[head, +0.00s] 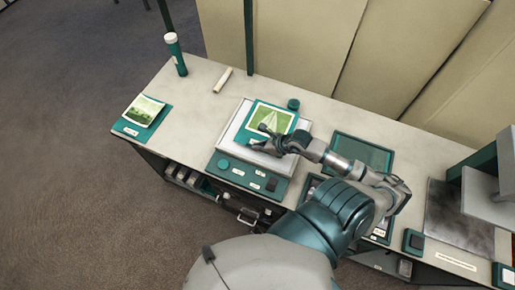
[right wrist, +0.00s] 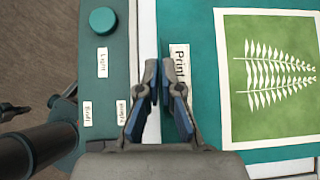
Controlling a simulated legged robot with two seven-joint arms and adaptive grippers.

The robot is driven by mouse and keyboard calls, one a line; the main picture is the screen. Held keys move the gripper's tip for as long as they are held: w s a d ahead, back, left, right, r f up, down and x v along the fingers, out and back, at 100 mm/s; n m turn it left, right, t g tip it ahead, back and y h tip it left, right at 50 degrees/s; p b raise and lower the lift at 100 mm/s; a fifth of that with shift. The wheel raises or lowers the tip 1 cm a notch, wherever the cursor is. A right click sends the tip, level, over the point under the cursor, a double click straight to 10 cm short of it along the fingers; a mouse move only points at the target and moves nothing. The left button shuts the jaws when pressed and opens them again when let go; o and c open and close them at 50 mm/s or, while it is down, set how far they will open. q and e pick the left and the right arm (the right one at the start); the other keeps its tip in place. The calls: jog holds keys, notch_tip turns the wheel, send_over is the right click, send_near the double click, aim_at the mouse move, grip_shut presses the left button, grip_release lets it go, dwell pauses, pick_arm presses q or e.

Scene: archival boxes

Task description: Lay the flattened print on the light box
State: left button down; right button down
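The green print with a white fern (head: 270,118) lies on a teal mount over the pale top of the light box (head: 226,140). The light box has a teal control panel at its front. In the right wrist view the print (right wrist: 275,75) looks flat, with its mount (right wrist: 205,20) and a partly hidden "Print" label at the left edge. My right gripper (head: 262,139) is at that label edge. Its fingertips (right wrist: 159,65) are close together with a narrow gap, and I see nothing clearly held between them. Contact is unclear. My left gripper is out of view.
Another green picture on a teal folder (head: 144,111) lies at the table's left end. A teal tube (head: 176,54) stands behind it, with a pale roll (head: 222,80) nearby. A teal tray (head: 362,152) sits to the right. Thin teal posts rise at the table's back.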

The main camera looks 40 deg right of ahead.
jog(key=shift+w+f, duration=0.2)
jog(key=shift+w, duration=0.25)
jog(key=shift+f, duration=1.55)
jog(key=c, duration=1.3)
grip_release()
jog(key=shift+s, duration=0.1)
jog(key=p+v, duration=0.1)
jog(key=v, duration=1.1)
jog(key=shift+a, duration=0.1)
